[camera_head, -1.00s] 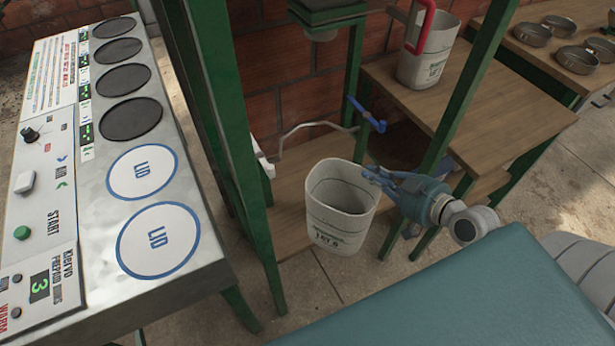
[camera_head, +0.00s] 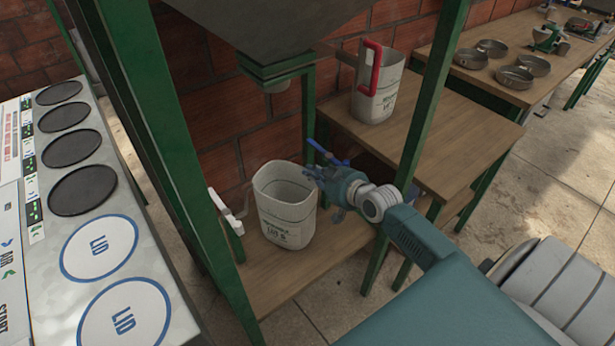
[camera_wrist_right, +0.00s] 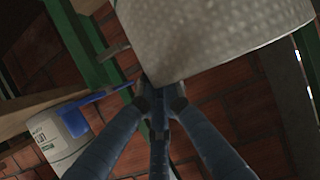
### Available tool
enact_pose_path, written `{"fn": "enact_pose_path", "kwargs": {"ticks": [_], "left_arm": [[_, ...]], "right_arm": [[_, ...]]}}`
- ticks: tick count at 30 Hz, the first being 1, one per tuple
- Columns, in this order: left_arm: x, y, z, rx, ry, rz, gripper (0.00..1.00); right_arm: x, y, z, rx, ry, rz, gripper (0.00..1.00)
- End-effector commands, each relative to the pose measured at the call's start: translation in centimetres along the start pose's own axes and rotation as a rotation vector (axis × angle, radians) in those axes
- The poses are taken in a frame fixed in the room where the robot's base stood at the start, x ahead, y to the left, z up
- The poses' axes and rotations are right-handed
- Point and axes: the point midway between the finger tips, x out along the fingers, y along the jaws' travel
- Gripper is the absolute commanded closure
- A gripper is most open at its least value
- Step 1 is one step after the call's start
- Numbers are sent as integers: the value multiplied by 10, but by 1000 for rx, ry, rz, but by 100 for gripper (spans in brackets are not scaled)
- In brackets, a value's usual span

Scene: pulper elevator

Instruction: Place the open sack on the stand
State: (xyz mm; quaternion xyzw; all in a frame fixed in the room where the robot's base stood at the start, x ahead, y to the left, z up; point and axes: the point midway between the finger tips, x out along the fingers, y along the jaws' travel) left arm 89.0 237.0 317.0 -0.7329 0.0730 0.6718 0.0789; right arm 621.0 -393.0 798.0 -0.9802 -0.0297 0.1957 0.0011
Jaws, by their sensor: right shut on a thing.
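The open sack (camera_head: 287,222) is a pale, upright, empty-looking bag with dark print, its mouth facing up. In the head view it is between the green posts, over the wooden shelf of the stand (camera_head: 262,277), below the spout (camera_head: 277,86). I cannot tell whether its bottom touches the shelf. My right gripper (camera_head: 316,178) is shut on the sack's right rim. In the right wrist view the gripper (camera_wrist_right: 160,92) has its fingers at the edge of the sack (camera_wrist_right: 205,30), which fills the top. My left gripper is not in view.
A second pale sack (camera_head: 374,101) stands on the wooden table (camera_head: 430,130) at the right, by a red handle (camera_head: 371,68). A green post (camera_head: 433,100) stands close to my right arm. A panel with lids (camera_head: 100,246) is at the left. Metal bowls (camera_head: 513,78) sit behind.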

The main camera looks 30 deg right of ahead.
Motion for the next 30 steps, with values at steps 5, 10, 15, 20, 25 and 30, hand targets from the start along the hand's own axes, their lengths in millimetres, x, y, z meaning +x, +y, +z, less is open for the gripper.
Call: {"fn": "enact_pose_path", "kwargs": {"ticks": [5, 10, 15, 20, 25, 30], "left_arm": [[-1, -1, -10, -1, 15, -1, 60], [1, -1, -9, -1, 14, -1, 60], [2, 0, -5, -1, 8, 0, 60], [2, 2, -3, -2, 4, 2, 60], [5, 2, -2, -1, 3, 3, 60], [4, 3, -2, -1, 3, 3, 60]], "right_arm": [[19, 0, -8, 0, 1, 1, 100], [27, 1, 11, 1, -3, 1, 100], [33, 1, 24, 0, 1, 1, 100], [33, 1, 24, 0, 2, 1, 100], [34, 1, 27, -1, 1, 1, 100], [34, 1, 28, -1, -1, 1, 75]]}}
